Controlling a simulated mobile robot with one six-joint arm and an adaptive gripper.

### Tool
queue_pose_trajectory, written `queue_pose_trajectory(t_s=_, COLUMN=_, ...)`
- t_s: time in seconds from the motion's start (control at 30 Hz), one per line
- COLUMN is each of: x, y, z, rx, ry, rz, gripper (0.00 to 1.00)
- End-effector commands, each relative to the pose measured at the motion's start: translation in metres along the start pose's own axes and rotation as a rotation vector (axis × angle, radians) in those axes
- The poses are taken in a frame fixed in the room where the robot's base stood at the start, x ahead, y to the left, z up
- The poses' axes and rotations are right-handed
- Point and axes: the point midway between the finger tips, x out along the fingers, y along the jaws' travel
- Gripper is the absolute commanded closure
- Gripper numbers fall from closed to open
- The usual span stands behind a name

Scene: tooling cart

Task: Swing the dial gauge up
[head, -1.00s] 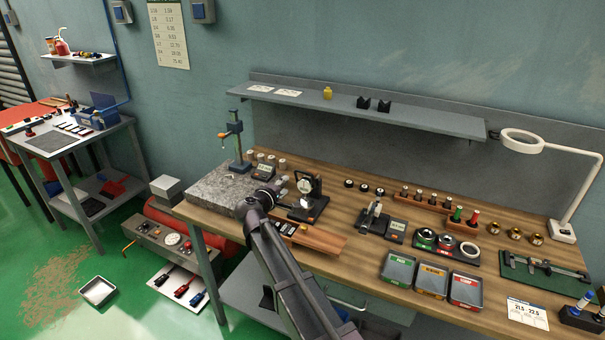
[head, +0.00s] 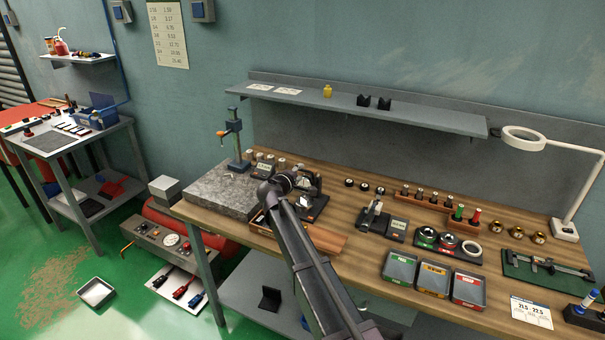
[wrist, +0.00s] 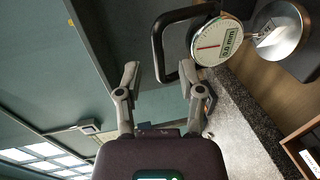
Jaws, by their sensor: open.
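The dial gauge (wrist: 217,42) has a round white face with a red needle and a 0.0 mm readout. A black loop handle (wrist: 157,45) sticks out from its side. In the wrist view my gripper (wrist: 159,74) is open, with one fingertip on each side of the handle's outer bar in the picture. I cannot tell whether either finger touches it. In the head view my gripper (head: 296,180) is at the gauge on the bench, and my wrist hides most of the gauge.
A granite plate (head: 215,190) with a blue column stand (head: 234,140) is left of the gauge. A bench gauge (head: 372,216), ring gauges and green, yellow and red trays (head: 398,270) lie right. A grey shelf (head: 400,117) runs behind the bench.

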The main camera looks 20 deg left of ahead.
Motion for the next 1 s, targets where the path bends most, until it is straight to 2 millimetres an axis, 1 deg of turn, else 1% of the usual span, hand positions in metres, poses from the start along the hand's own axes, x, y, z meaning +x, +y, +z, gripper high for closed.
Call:
queue_pose_trajectory(t_s=0.03, x=0.008, y=-0.001, z=-0.001, rx=0.0, ry=0.0, rz=0.0, gripper=0.5)
queue_pose_trajectory(t_s=0.23, x=0.025, y=-0.001, z=-0.001, rx=0.0, ry=-0.001, rz=0.0, gripper=0.5)
queue_pose_trajectory(t_s=0.4, x=0.03, y=0.0, z=0.0, rx=0.0, ry=0.0, rz=0.0, gripper=0.5)
queue_pose_trajectory(t_s=0.67, x=0.03, y=0.0, z=0.0, rx=0.0, ry=0.0, rz=0.0, gripper=0.5)
queue_pose_trajectory(t_s=0.7, x=0.03, y=0.0, z=0.0, rx=0.0, ry=0.0, rz=0.0, gripper=0.56)
queue_pose_trajectory(t_s=0.77, x=0.03, y=0.0, z=0.0, rx=0.0, ry=0.0, rz=0.0, gripper=0.74)
queue_pose_trajectory(t_s=0.8, x=0.03, y=0.0, z=0.0, rx=0.0, ry=0.0, rz=0.0, gripper=0.86)
queue_pose_trajectory(t_s=0.83, x=0.03, y=0.0, z=0.0, rx=0.0, ry=0.0, rz=0.0, gripper=0.95)
queue_pose_trajectory(t_s=0.87, x=0.03, y=0.0, z=0.0, rx=0.0, ry=0.0, rz=0.0, gripper=1.0)
queue_pose_trajectory(t_s=1.0, x=0.03, y=0.0, z=0.0, rx=0.0, ry=0.0, rz=0.0, gripper=1.0)
